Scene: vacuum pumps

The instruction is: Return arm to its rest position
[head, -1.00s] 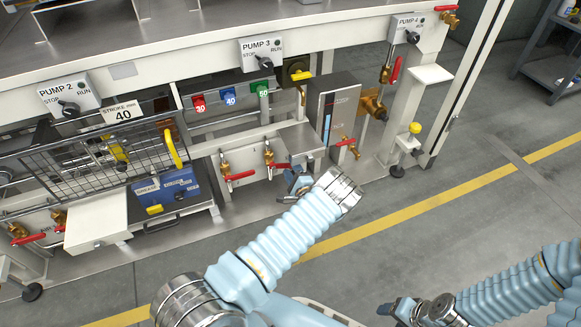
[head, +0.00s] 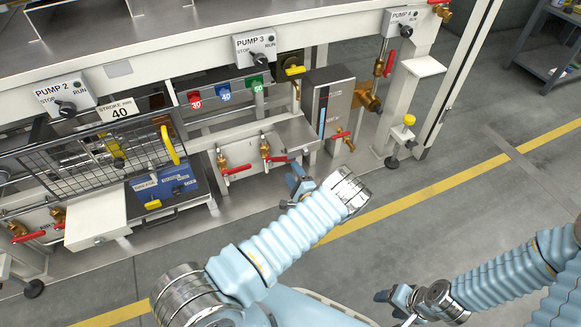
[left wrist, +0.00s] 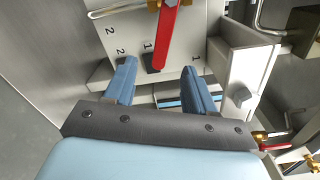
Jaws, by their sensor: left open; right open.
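My left arm comes in from the lower middle of the head view, with a pale blue sleeve. Its left gripper (head: 298,182) is in front of the bench below PUMP 3, partly hidden by its own wrist. In the left wrist view the left gripper (left wrist: 160,82) shows two blue fingers spread apart with nothing between them. A red valve handle (left wrist: 168,38) appears beyond the fingertips. My right gripper (head: 388,298) is at the lower right of the head view, low over the floor. It looks empty and away from the bench.
The pump bench has red valve handles (head: 238,170), a wire guard (head: 95,160) and a blue unit (head: 172,184) at left. A grey box with a gauge (head: 328,105) stands behind my left gripper. Open floor (head: 440,215) lies to the right.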

